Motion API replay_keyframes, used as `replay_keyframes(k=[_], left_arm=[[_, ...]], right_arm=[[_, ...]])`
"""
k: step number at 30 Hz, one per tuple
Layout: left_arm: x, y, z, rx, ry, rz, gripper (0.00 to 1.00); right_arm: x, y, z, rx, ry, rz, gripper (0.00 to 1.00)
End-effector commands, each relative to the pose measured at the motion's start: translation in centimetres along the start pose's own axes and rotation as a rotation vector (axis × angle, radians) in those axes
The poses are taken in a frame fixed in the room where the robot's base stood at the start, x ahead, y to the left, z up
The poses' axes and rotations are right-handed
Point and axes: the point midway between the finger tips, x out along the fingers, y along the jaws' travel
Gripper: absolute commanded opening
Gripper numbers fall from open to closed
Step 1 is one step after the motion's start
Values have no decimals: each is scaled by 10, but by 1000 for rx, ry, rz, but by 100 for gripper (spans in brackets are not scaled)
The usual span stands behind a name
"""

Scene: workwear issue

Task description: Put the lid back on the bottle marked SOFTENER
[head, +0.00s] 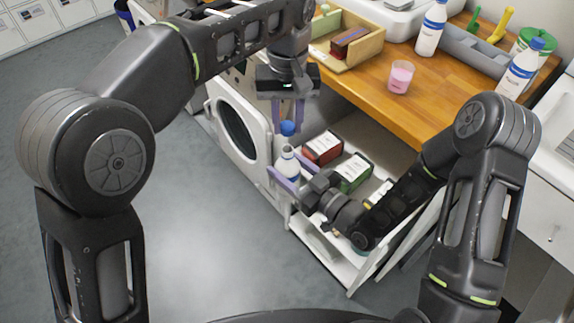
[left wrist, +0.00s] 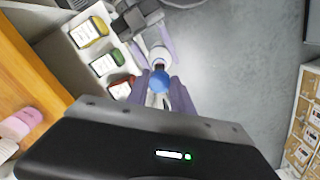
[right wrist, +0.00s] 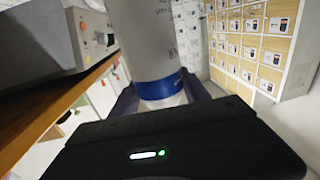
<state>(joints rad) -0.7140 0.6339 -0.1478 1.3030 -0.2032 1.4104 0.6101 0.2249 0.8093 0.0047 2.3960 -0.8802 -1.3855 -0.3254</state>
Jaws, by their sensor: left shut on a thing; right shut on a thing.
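A blue lid (head: 287,128) is held between the lavender fingers of my left gripper (head: 288,122), which points down. The lid also shows in the left wrist view (left wrist: 159,80). Just below it in the head view is a white bottle (head: 287,165), roughly upright and without a lid. My right gripper (head: 284,175) is shut around this bottle from the side. In the right wrist view the bottle (right wrist: 145,40) is pale with a blue band between the fingers. The lid appears slightly above the bottle's mouth; contact is unclear. The marking on the bottle is not readable.
An open drawer (head: 325,250) beside the bottle holds a red-brown container (head: 322,147) and a green one (head: 354,172). The wooden counter (head: 440,100) carries a pink cup (head: 400,77) and two white blue-capped bottles (head: 430,30). A round-door washer (head: 238,125) stands left of the drawer.

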Motion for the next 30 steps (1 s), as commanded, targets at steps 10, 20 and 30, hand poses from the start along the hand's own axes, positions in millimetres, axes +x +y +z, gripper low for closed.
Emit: replay_keyframes(k=[10,20,30], left_arm=[[1,0,0,-4,0,-1,0],[22,-1,0,-4,-3,-1,0],[40,0,0,-4,0,-1,0]], right_arm=[[0,0,-1,0,2,0,0],[0,0,-1,0,2,0,0],[0,0,-1,0,2,0,0]])
